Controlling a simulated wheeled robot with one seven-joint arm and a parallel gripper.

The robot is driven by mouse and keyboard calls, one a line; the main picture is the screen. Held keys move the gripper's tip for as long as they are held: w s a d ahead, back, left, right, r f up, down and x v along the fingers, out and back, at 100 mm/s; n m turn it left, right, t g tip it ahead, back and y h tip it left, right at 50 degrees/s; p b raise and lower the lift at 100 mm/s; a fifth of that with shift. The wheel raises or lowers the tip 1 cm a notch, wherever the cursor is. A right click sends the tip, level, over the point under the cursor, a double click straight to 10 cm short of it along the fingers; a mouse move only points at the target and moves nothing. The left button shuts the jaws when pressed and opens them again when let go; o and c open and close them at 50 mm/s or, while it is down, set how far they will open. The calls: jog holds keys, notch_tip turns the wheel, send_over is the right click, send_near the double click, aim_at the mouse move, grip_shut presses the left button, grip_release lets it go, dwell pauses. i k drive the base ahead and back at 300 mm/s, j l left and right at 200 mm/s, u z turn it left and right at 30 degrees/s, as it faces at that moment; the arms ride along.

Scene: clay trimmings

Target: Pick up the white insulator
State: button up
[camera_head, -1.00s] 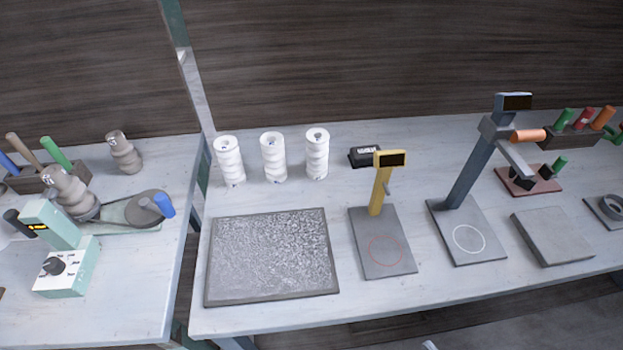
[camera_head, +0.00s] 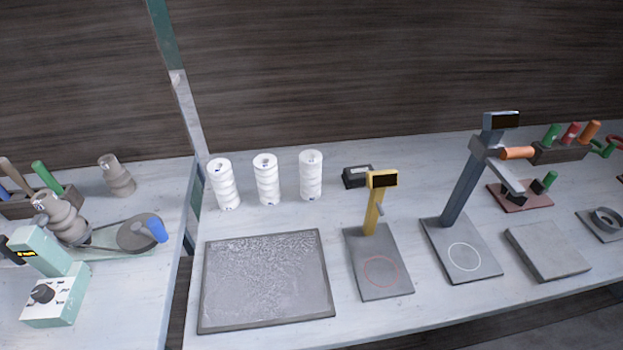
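Three white insulators stand upright in a row at the back left of the right-hand table: the left one (camera_head: 223,184), the middle one (camera_head: 266,180) and the right one (camera_head: 311,176). Each is a ribbed white cylinder with a small dark hole in its top. They stand apart from one another, with nothing touching them. My gripper is not in view.
A grey textured tray (camera_head: 204,300) lies in front of the insulators. A yellow stand (camera_head: 374,215) and a dark blue-grey stand (camera_head: 463,185) rise to the right. A small black box (camera_head: 357,177) sits beside the right insulator. A gap separates the left table (camera_head: 115,270).

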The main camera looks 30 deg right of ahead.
aim_at(310, 164)
jog(key=i+j+z, duration=0.25)
jog(key=j, duration=0.25)
jog(key=j+z, duration=0.2)
jog(key=j, duration=0.3)
jog(key=j+z, duration=0.25)
jog(key=j, duration=0.3)
